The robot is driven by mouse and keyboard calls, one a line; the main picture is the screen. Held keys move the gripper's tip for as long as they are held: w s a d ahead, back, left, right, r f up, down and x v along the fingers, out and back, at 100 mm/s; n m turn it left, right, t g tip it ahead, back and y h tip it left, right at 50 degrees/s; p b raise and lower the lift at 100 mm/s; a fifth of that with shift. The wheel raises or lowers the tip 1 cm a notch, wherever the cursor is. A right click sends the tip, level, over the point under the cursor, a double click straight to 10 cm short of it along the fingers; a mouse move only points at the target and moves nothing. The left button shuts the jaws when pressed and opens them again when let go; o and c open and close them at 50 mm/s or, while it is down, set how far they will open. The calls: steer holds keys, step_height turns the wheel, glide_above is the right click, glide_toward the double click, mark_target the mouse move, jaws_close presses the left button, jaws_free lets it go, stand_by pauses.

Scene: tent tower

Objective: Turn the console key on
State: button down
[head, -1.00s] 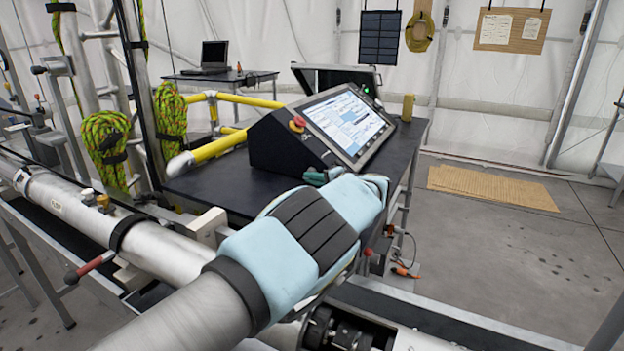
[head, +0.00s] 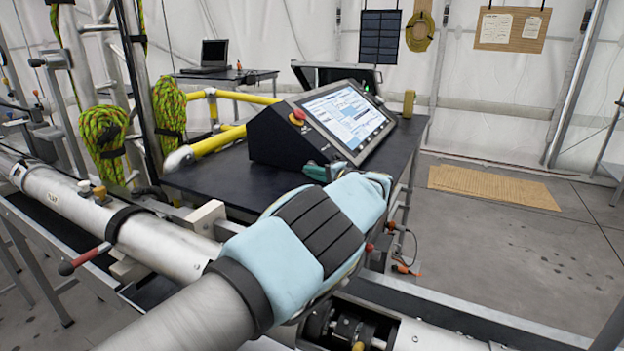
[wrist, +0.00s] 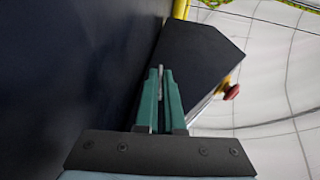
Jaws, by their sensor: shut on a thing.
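The black console (head: 275,146) with a tilted, lit screen (head: 345,116) and a red button (head: 297,117) stands on the dark table. My gripper (head: 322,171) is at the console's near lower edge, its green fingers partly behind my wrist. In the wrist view the fingers (wrist: 160,75) are close together, with a thin pale sliver between them, pointing along the side of the console (wrist: 196,62). They are shut on what appears to be the console key, whose shape is mostly hidden by the fingers. I cannot tell how far it is turned.
The dark table (head: 215,188) has bare room left of the console. Yellow railing (head: 222,138) runs behind it. A metal tube (head: 165,246) and a red-handled lever (head: 85,258) lie at the near left. A tan block (head: 408,104) stands at the table's far right corner.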

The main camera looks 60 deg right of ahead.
steer(key=shift+f+b, duration=0.3)
steer(key=shift+b, duration=0.4)
steer(key=shift+r+t, duration=0.2)
steer(key=shift+t, duration=0.1)
steer(key=c, duration=1)
jaws_free()
steer(key=b+v, duration=0.3)
steer(key=v, duration=0.8)
steer(key=shift+w+a, duration=0.1)
